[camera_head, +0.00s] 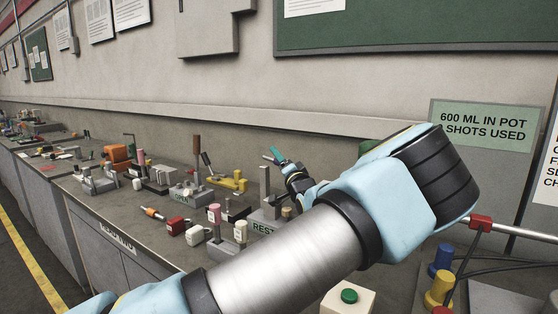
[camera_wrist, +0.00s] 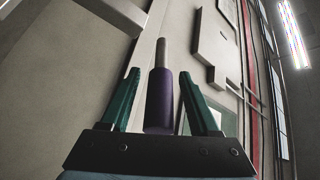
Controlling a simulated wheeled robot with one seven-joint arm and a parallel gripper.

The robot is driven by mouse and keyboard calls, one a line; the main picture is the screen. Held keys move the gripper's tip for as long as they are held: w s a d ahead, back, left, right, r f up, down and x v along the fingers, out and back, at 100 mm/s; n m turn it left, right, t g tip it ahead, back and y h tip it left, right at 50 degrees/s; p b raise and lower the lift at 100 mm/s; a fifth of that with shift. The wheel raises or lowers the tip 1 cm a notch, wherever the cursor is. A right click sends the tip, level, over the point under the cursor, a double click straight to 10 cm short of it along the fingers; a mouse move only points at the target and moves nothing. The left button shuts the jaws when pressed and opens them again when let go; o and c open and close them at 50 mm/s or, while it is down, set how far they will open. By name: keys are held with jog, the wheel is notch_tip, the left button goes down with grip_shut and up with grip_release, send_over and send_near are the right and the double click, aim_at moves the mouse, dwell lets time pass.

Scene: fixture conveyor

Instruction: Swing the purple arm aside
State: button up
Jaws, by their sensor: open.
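The purple arm (camera_wrist: 159,102) shows in the wrist view as a purple cylinder with a thinner grey rod running from its far end. It sits between the two teal fingers of my gripper (camera_wrist: 160,75), with a visible gap on each side. My gripper is open. In the head view my gripper (camera_head: 275,155) is small and reaches out over the bench, beyond my arm. I cannot make out the purple arm in the head view.
The grey bench (camera_head: 140,232) carries several fixtures, including one labelled OPEN (camera_head: 183,196) and a grey block labelled REST (camera_head: 262,228). A yellow part (camera_head: 231,183) lies behind them. A box with a green button (camera_head: 349,296) stands at the front. The wall is behind.

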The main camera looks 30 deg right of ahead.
jog(key=b+v, duration=0.3)
jog(key=v, duration=0.7)
jog(key=shift+s, duration=0.2)
jog(key=shift+f, duration=0.1)
jog(key=shift+c, duration=0.4)
